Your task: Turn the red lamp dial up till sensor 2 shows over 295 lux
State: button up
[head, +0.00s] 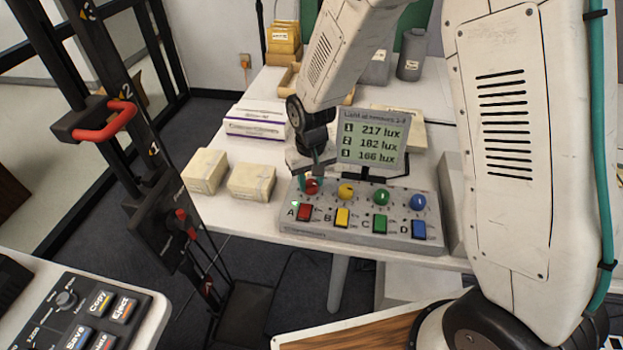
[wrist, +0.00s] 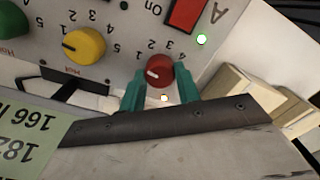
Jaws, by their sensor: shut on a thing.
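The red lamp dial (head: 311,187) is at the left end of the dial row on the grey control panel (head: 350,238). In the wrist view the red dial (wrist: 159,70) sits between the green fingertips of my gripper (wrist: 160,85), which is shut on it. Its white pointer mark faces left in that view. The lux display (head: 371,142) stands behind the panel and reads 217 lux for sensor 1, 182 lux for sensor 2 and 166 lux for sensor 3. A small green light (wrist: 201,39) glows by switch A.
Yellow (head: 346,191), green (head: 382,198) and blue (head: 418,202) dials sit to the right, with coloured switches in front. Cream boxes (head: 251,182) stand left of the panel. A black post with a red handle (head: 107,122) is at the left.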

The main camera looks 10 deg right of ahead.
aim_at(311, 183)
jog(key=shift+m, duration=0.3)
jog(key=m, duration=0.3)
jog(key=shift+m, duration=2)
jog(key=o, duration=1)
jog(key=shift+c, duration=0.2)
jog(key=shift+r, duration=0.15)
notch_tip(311, 183, up, 8)
jog(key=shift+f, duration=0.2)
